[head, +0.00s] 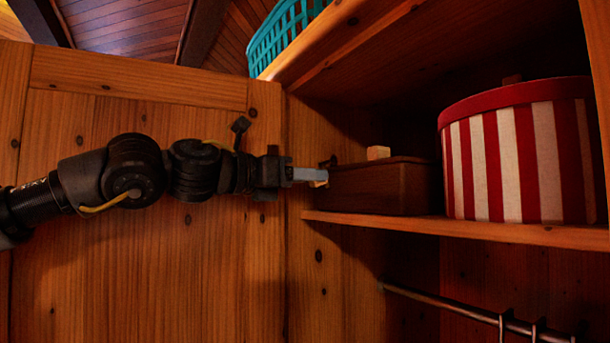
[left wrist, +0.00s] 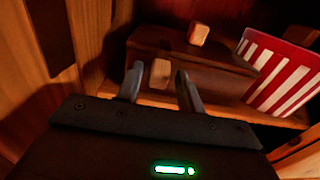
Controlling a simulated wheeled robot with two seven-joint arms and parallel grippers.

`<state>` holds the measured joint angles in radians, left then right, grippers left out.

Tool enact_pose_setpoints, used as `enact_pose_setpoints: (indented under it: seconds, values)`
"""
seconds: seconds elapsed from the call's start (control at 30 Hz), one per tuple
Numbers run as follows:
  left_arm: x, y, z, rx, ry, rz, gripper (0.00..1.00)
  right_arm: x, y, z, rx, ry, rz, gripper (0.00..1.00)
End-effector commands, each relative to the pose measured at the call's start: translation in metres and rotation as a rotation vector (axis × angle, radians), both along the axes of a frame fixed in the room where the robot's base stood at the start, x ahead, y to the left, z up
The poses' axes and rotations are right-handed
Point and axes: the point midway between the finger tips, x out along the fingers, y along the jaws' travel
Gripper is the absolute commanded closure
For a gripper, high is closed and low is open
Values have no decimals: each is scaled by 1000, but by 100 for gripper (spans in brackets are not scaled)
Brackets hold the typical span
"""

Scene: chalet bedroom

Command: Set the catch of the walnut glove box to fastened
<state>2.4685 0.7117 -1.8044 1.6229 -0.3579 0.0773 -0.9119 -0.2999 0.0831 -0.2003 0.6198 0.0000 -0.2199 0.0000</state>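The walnut glove box (head: 385,188) is a dark brown box on the upper wardrobe shelf. A pale wooden block (head: 378,152) stands on its lid; it also shows in the left wrist view (left wrist: 200,34). My left gripper (head: 308,174) is level with the box, at its left end. In the left wrist view its fingers (left wrist: 160,87) are apart, with a small tan wooden piece (left wrist: 159,73), apparently the catch, between them. Gaps show on both sides of this piece. I cannot tell the catch's setting. My right gripper is in neither view.
A red-and-white striped round box (head: 520,155) stands right of the glove box on the shelf (head: 470,229). A teal basket (head: 285,35) sits on top of the wardrobe. A wooden door panel (head: 150,260) is behind my left arm. A rail (head: 440,305) runs below the shelf.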

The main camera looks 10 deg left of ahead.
Motion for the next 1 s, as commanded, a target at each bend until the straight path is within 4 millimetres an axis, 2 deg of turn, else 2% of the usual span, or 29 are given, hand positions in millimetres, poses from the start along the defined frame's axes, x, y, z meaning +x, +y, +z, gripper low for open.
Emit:
enact_pose_setpoints:
  seconds: [0.03,0.27,0.43,0.6,0.8,1.0]
  values:
    - [0,0,0,0,0,0,69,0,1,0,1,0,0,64]
    - [0,0,0,0,0,0,100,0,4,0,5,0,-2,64]
    - [1,-1,7,18,17,1,100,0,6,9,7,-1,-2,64]
    - [3,-3,20,116,116,0,100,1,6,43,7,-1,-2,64]
    - [6,-6,22,211,213,1,100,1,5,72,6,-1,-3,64]
    - [6,-6,19,246,248,1,100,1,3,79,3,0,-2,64]
